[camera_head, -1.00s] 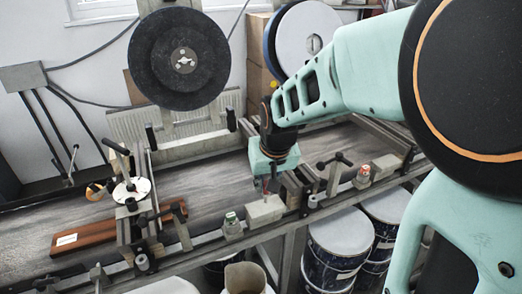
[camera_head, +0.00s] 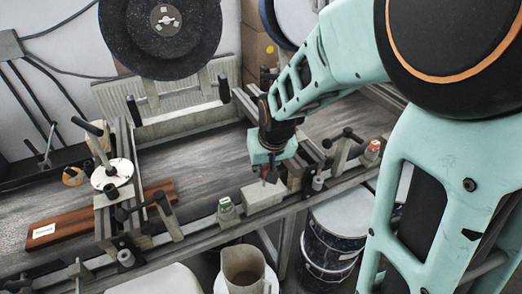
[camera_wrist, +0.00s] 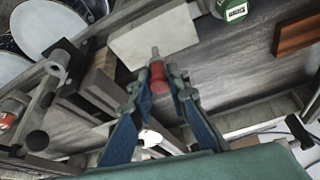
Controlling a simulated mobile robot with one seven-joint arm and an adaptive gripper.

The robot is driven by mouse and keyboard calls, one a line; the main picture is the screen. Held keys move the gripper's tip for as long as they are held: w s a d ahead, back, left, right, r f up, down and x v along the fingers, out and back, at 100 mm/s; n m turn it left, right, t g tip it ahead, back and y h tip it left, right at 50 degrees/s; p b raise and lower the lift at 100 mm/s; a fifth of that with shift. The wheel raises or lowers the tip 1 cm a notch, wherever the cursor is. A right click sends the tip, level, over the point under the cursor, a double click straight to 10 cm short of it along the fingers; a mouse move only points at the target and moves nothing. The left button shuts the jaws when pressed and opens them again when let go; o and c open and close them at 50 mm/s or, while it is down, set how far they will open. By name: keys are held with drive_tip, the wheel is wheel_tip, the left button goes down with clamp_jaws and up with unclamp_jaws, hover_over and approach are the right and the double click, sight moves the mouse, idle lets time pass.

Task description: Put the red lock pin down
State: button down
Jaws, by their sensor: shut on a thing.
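My gripper (camera_head: 269,172) is low over the conveyor, close behind a pale grey block (camera_head: 263,195) on the front rail. In the wrist view my gripper (camera_wrist: 161,82) has its two fingertips shut on the red lock pin (camera_wrist: 157,75). The pin shows a red body and a grey metal tip pointing toward the pale block (camera_wrist: 150,40). The tip overlaps the block's edge in that view; I cannot tell whether it touches. In the head view the red lock pin (camera_head: 264,182) is only a small reddish spot below the fingers.
A green-labelled item (camera_head: 227,211) stands left of the block and a red-topped item (camera_head: 372,150) stands further right on the rail. Clamps (camera_head: 343,145) rise right of my gripper. A reddish-brown board (camera_head: 75,226) lies on the conveyor (camera_head: 205,165) at left.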

drive_tip(key=shift+s+f, duration=0.1)
drive_tip(key=shift+f, duration=0.35)
drive_tip(key=shift+f, duration=0.15)
drive_tip(key=c, duration=1.8)
unclamp_jaws()
drive_tip(key=shift+c, duration=0.2)
